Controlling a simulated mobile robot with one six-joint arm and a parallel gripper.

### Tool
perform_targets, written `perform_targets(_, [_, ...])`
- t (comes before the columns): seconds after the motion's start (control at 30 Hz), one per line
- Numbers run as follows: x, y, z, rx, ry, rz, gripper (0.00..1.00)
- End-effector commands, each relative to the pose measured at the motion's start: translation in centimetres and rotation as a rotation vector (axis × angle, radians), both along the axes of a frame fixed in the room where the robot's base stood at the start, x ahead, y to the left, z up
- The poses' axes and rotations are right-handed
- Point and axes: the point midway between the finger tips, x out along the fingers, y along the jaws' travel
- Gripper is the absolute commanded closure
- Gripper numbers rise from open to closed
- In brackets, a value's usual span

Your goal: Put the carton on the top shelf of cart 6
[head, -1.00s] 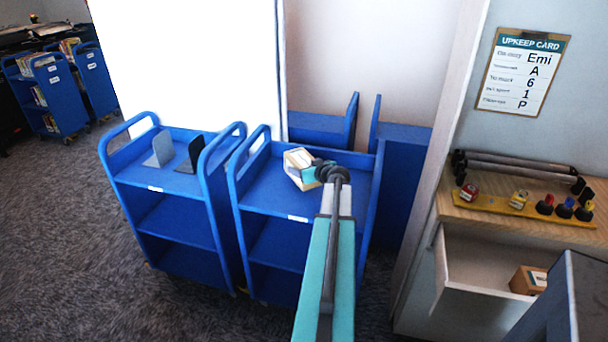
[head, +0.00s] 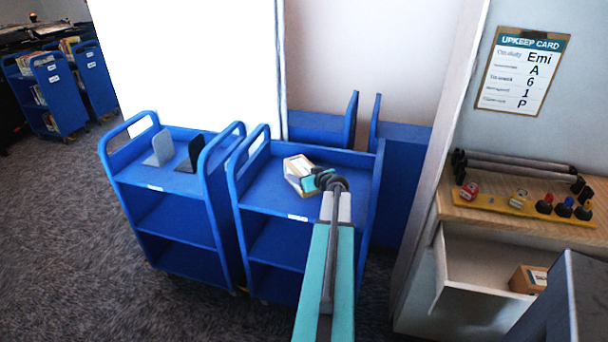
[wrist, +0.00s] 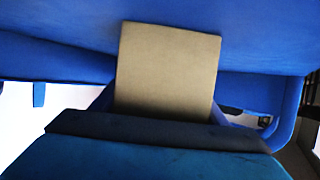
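The carton (head: 298,173) is a small tan box with a white label, at the top shelf of the right one of two blue carts (head: 270,193) in the head view. It looks tilted and very low over the shelf; I cannot tell if it touches. My gripper (head: 310,180), with teal parts, is at the carton's right side and appears shut on it. In the wrist view the carton's plain face (wrist: 167,70) fills the middle, with blue cart surfaces behind it. The fingertips are mostly hidden. The number on the cart's small white label is too small to read.
The left cart (head: 165,205) stands close beside, with grey and black bookends (head: 190,154) on top. An upkeep card (head: 522,72) reading Emi, A, 6, 1, P hangs at right. Below it, an open drawer (head: 470,270) holds a small box (head: 527,279). More blue carts stand behind.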

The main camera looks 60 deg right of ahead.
Motion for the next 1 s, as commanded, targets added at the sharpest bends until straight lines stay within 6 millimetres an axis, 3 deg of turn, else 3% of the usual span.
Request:
perform_targets(0.03, [0.0,0.0,0.0,0.000,0.000,0.000,0.25])
perform_targets(0.1, [0.0,0.0,0.0,0.000,0.000,0.000,0.15])
perform_targets(0.63, [0.1,0.0,0.4,0.000,0.000,0.001,0.15])
perform_targets(1.0, [-2.9,1.8,1.6,-0.001,0.000,0.000,0.15])
